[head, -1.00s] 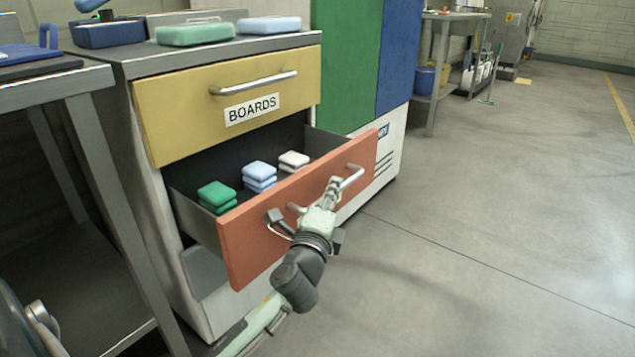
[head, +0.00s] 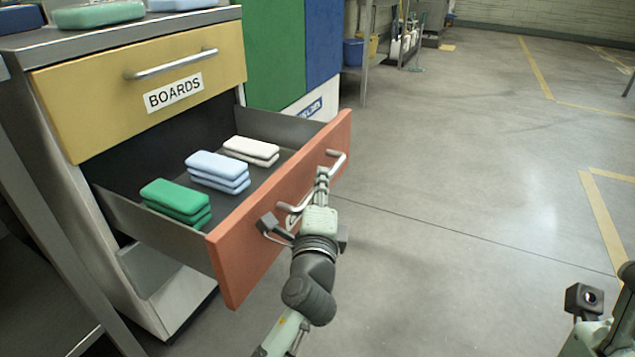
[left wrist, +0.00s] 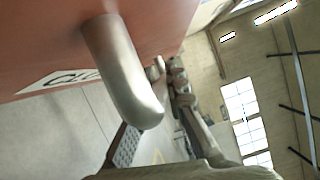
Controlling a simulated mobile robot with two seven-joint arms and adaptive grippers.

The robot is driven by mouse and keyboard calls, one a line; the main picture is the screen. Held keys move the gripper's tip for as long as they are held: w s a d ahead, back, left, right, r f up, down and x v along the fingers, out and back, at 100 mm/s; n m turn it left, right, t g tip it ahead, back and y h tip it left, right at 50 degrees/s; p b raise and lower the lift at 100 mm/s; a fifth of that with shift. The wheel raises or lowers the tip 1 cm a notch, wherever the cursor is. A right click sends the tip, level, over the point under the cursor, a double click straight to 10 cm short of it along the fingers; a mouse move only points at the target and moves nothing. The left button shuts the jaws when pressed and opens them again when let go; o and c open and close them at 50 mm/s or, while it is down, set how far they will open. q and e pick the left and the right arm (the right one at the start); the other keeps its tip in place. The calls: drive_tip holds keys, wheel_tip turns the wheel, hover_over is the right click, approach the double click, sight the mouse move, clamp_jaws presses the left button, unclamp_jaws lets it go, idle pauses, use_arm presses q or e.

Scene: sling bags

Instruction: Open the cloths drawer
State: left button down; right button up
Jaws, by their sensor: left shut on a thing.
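The orange-red cloths drawer (head: 250,255) is pulled well out below the yellow drawer in the head view. Green cloths (head: 177,199), blue cloths (head: 218,171) and white cloths (head: 251,150) lie in stacks inside it. My left gripper (head: 322,180) is shut on the drawer's metal handle (head: 338,162), on the front face. In the left wrist view, the handle (left wrist: 125,75) curves between the fingers, and part of a white label (left wrist: 58,80) shows on the drawer front. Part of my right arm shows at the lower right of the head view; its fingers are out of sight.
The closed yellow boards drawer (head: 140,88) sits above. Green and blue slabs lie on the cabinet top. A metal table stands close on the left. A green and blue cabinet (head: 278,50) stands behind. The floor (head: 450,200) to the right is clear.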

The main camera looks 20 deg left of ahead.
use_arm(q)
drive_tip(key=c, duration=1.5)
unclamp_jaws()
drive_tip(key=shift+c, duration=0.2)
drive_tip(key=v, duration=1.2)
